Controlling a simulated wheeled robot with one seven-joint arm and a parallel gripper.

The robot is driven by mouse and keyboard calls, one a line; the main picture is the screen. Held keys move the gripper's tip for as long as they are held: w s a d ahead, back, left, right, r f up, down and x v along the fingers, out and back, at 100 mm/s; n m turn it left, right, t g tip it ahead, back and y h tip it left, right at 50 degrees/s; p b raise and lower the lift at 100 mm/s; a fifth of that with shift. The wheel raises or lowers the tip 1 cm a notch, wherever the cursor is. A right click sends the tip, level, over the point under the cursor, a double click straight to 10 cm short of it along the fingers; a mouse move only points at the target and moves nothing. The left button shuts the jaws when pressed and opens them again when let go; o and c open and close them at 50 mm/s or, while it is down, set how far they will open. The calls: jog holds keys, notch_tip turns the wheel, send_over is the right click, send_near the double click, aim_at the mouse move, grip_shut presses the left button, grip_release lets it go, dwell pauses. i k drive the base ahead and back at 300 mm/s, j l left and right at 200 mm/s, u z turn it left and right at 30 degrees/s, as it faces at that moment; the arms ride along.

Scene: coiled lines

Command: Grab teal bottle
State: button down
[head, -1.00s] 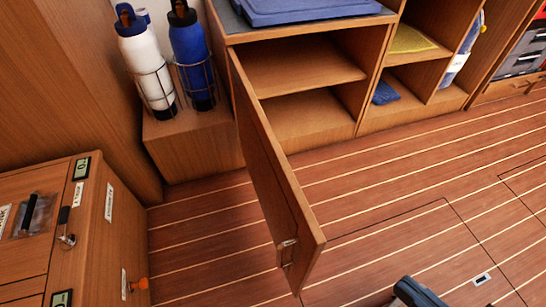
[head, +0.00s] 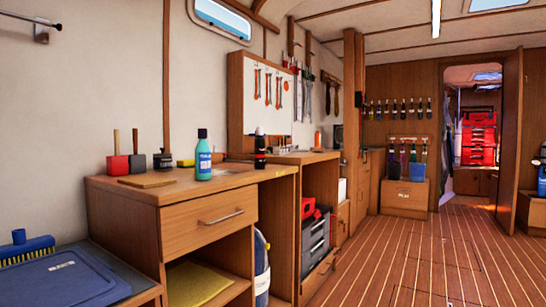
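The teal bottle (head: 203,155) stands upright on the wooden counter (head: 168,190), near its back middle. My gripper is not in view.
Red and black blocks with handles (head: 118,163) and a small dark jar (head: 162,159) stand left of the bottle. A black bottle (head: 259,148) stands to its right. A blue bin lid (head: 62,280) with a blue brush is at lower left. The striped floor (head: 430,255) is clear at right.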

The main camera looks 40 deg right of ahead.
aim_at(202, 155)
jog(key=z, duration=0.2)
jog(key=i+l+u, duration=0.1)
jog(key=i+l, duration=0.15)
jog(key=i, duration=0.2)
jog(key=i+l, duration=0.3)
jog(key=i+u, duration=0.05)
jog(key=i, duration=0.05)
